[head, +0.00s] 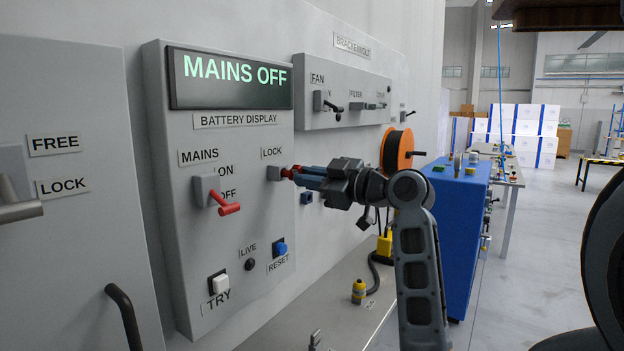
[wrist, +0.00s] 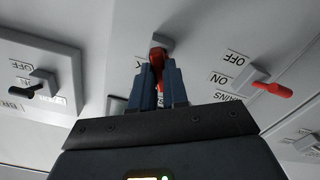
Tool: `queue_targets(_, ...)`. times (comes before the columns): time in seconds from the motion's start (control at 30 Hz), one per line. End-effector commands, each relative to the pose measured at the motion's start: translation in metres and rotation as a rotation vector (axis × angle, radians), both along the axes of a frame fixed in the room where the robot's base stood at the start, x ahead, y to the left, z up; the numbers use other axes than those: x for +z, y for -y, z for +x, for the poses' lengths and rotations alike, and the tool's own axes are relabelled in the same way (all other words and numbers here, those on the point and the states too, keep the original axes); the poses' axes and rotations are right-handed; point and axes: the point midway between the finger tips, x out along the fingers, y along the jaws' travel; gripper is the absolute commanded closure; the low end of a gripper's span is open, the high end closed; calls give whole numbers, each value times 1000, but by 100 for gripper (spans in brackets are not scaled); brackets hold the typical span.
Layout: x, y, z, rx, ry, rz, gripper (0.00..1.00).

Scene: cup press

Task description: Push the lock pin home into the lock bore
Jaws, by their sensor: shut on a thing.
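The lock pin (head: 288,173) is red and held level, its tip at the grey block of the lock bore (head: 273,173) under the LOCK label on the battery display panel. My gripper (head: 301,175) is shut on the pin, close in front of the panel. In the wrist view the red pin (wrist: 157,66) shows between the blue fingers (wrist: 159,88), and its end meets the grey block (wrist: 162,43). The bore mouth is hidden, so I cannot tell how deep the pin sits.
Left of the bore, the red MAINS lever (head: 228,209) sticks out, with the display (head: 228,79) above reading MAINS OFF. The TRY button (head: 220,284) and blue RESET button (head: 281,248) are below. An orange spool (head: 398,150) and blue cabinet (head: 455,215) stand to the right.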

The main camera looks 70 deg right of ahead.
Motion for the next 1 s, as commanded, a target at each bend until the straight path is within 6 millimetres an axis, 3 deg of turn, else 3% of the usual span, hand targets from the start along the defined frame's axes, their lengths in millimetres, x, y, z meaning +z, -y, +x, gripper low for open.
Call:
queue_targets(0.9,1,5,20,0,1,-1,100)
queue_targets(0.93,1,5,20,-1,2,-1,84)
queue_targets(1.0,1,5,20,0,1,-1,77)
